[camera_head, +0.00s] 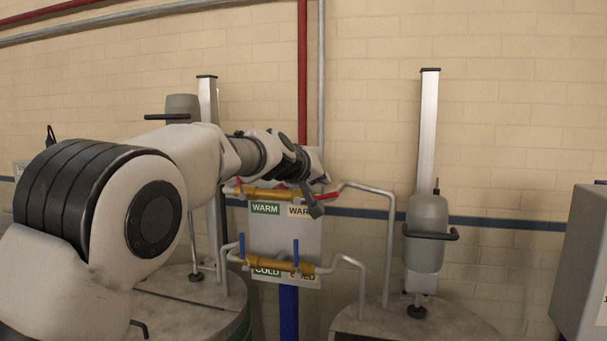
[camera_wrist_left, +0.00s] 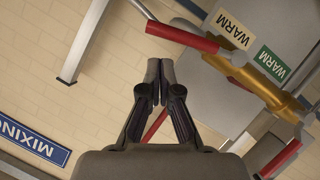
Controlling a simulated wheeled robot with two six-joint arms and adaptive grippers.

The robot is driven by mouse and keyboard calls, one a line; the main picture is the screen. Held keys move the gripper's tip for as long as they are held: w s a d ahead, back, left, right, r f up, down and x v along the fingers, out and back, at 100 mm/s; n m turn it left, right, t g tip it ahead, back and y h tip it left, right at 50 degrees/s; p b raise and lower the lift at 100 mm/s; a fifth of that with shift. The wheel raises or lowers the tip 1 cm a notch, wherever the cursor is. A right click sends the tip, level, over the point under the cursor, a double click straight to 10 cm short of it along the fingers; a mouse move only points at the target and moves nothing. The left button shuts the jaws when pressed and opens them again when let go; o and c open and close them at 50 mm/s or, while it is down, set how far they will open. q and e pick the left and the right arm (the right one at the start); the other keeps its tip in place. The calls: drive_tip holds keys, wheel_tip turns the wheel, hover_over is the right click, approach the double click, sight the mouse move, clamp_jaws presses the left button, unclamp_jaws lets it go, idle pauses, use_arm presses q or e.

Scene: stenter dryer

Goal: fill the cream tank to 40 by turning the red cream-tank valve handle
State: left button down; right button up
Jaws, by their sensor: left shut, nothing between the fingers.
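The red valve handle beside the cream WARM label (camera_head: 299,211) shows just right of my left gripper (camera_head: 314,205) in the head view. In the left wrist view this red handle (camera_wrist_left: 180,37) reaches across just beyond my fingertips (camera_wrist_left: 160,66), and a small gap seems to separate them. My left gripper is shut and empty. A second red handle (camera_wrist_left: 281,157) sits by the green WARM label (camera_wrist_left: 271,63). Both belong to the brass valve pipe (camera_wrist_left: 262,88). The grey tank at right (camera_head: 440,327) is partly in view; no level reading is legible. My right gripper is out of view.
Below is a brass pipe (camera_head: 270,265) with blue handles (camera_head: 295,250) and COLD labels. Grey pipes (camera_head: 362,190) run to the tanks. A mixer (camera_head: 426,235) stands over the right tank. A grey cabinet (camera_head: 583,260) is at far right. My left arm hides part of the left tank.

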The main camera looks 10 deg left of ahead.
use_arm(q)
drive_tip(key=s+a+r+b, duration=0.2)
drive_tip(key=s+r+b, duration=0.1)
drive_tip(key=s+r, duration=0.3)
drive_tip(key=shift+s+r+b, duration=0.15)
drive_tip(key=shift+s+b, duration=0.2)
drive_tip(key=shift+s, duration=0.8)
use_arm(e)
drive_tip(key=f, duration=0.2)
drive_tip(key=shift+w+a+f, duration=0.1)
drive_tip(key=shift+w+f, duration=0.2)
use_arm(q)
drive_tip(key=shift+s+a, duration=0.1)
drive_tip(key=shift+s, duration=0.05)
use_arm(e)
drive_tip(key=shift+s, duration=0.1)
use_arm(q)
drive_tip(key=c, duration=1.8)
unclamp_jaws()
drive_tip(key=shift+c, duration=0.2)
